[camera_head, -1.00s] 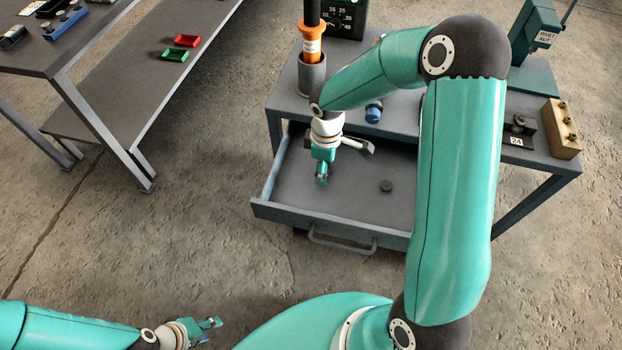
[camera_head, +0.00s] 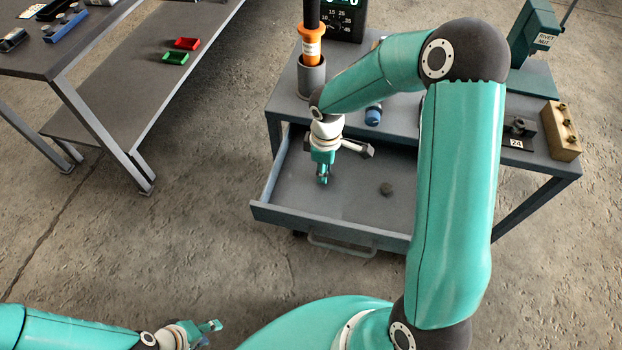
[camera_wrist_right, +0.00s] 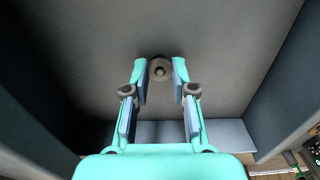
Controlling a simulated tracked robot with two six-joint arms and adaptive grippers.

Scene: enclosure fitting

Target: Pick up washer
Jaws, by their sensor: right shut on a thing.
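My right gripper (camera_head: 323,179) points down into the open drawer (camera_head: 345,205), left of its middle. In the right wrist view my right gripper (camera_wrist_right: 160,80) has its fingertips on either side of a small round dark grey piece with a marked centre, which looks like the washer (camera_wrist_right: 160,69), and is shut on it. In the head view the held piece is too small to make out. My left gripper (camera_head: 212,327) is low at the left, away from the drawer, and its jaws are too small to judge.
Another small dark round piece (camera_head: 386,188) lies on the drawer floor, right of my right gripper. Drawer walls surround the gripper. An orange-handled tool (camera_head: 311,48) stands in a grey cup on the bench top. Red (camera_head: 187,43) and green (camera_head: 176,58) trays sit on a lower shelf.

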